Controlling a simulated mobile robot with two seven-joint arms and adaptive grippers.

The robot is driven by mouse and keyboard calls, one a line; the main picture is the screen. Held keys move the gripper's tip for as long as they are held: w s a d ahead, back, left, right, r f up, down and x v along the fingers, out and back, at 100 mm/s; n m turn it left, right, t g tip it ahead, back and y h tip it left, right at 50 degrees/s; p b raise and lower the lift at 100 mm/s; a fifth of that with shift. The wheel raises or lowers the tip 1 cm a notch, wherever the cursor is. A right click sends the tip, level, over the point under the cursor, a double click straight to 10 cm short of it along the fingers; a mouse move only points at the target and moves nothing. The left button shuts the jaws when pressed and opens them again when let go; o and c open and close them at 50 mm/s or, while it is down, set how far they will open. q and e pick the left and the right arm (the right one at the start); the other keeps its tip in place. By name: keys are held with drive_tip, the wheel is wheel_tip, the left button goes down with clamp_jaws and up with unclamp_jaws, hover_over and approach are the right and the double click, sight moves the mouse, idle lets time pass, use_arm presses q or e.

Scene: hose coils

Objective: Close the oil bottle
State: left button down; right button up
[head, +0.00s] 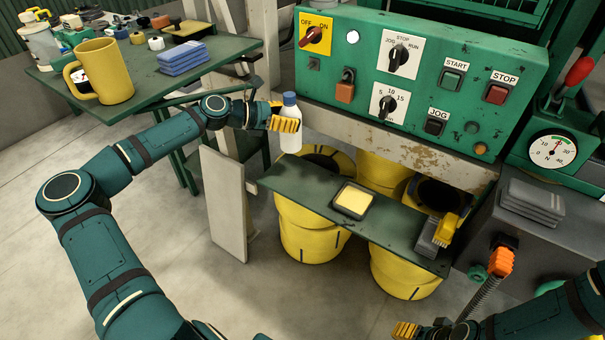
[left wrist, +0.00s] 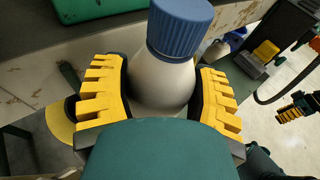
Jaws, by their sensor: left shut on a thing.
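The oil bottle (head: 290,138) is white with a blue cap (head: 289,98). My left gripper (head: 285,122) is shut around its body and holds it upright in the air, in front of the control panel's left end. In the left wrist view the bottle (left wrist: 163,82) stands between the yellow fingers, and the ribbed blue cap (left wrist: 180,28) sits on its top. I cannot tell how tightly the cap sits. My right gripper (head: 405,330) is low at the bottom edge, partly cut off and away from the bottle; its opening is unclear.
The green control panel (head: 440,55) is behind the bottle. A narrow green shelf (head: 300,188) below bears a tray (head: 353,200). The left table (head: 140,78) holds a yellow mug (head: 103,72) and blue cloths (head: 182,58). An orange-ended hose (head: 485,297) is at right.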

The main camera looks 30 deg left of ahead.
sight(290, 147)
idle(0.3)
use_arm(q)
drive_tip(key=shift+f+b, duration=0.7)
drive_tip(key=shift+f, duration=2.4)
wheel_tip(290, 147, down, 4)
drive_tip(key=shift+r+b, duration=0.2)
drive_tip(key=shift+b, duration=0.25)
drive_tip(key=shift+f, duration=0.2)
drive_tip(key=shift+c, duration=0.6)
unclamp_jaws()
